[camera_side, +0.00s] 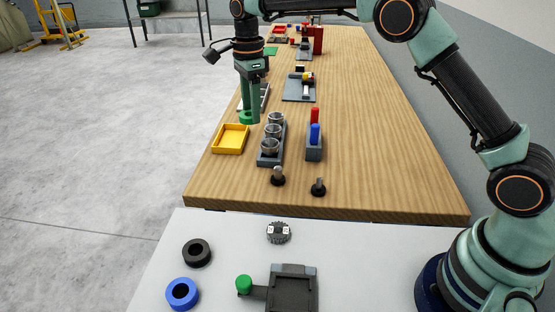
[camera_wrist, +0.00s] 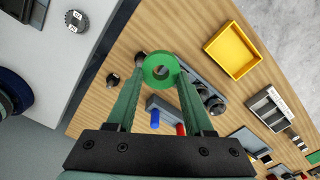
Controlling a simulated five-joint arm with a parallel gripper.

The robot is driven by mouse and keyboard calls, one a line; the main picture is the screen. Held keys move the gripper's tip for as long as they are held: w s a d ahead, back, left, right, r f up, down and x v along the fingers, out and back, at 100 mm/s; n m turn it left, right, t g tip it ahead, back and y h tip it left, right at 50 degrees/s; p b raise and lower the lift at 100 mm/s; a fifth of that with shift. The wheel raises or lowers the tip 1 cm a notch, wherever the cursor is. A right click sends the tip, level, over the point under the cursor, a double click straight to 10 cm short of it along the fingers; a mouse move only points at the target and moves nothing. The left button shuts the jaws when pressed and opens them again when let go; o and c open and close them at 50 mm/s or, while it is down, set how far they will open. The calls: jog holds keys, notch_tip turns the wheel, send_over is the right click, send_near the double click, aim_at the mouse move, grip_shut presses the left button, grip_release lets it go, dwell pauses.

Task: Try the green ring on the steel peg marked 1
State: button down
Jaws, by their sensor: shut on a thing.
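My gripper (camera_side: 249,112) is shut on the green ring (camera_side: 247,117) and holds it over the wooden bench, near the yellow tray. In the wrist view the ring (camera_wrist: 149,76) sits between the fingertips (camera_wrist: 161,78), its hole visible. Two short grey steel pegs with black bases stand near the bench's front edge: one on the left (camera_side: 278,174) and one on the right (camera_side: 318,186). They also show small in the wrist view, one (camera_wrist: 112,79) clear and one (camera_wrist: 140,57) beside the ring. I cannot read a number on either peg. The ring is apart from both pegs.
The yellow tray (camera_side: 246,130), a grey rack with several glass cups (camera_side: 260,158) and a block with red and blue pieces (camera_side: 314,154) stand on the bench. A black ring (camera_side: 186,253), a blue ring (camera_side: 171,295) and a labelled knurled part (camera_side: 279,238) lie on the pale table.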

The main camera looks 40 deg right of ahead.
jog(key=s+d+f, duration=0.2)
jog(key=s+d, duration=0.1)
jog(key=s, duration=0.2)
jog(key=s+d+f, duration=0.2)
jog(key=s+d, duration=0.1)
jog(key=s, duration=0.2)
jog(key=s+d+f, duration=0.3)
jog(key=s, duration=0.2)
jog(key=shift+d, duration=0.35)
jog(key=shift+s+f, duration=0.1)
jog(key=shift+f, duration=2.65)
jog(key=shift+f, duration=1.4)
dwell(0.7)
jog(key=shift+r, duration=2.9)
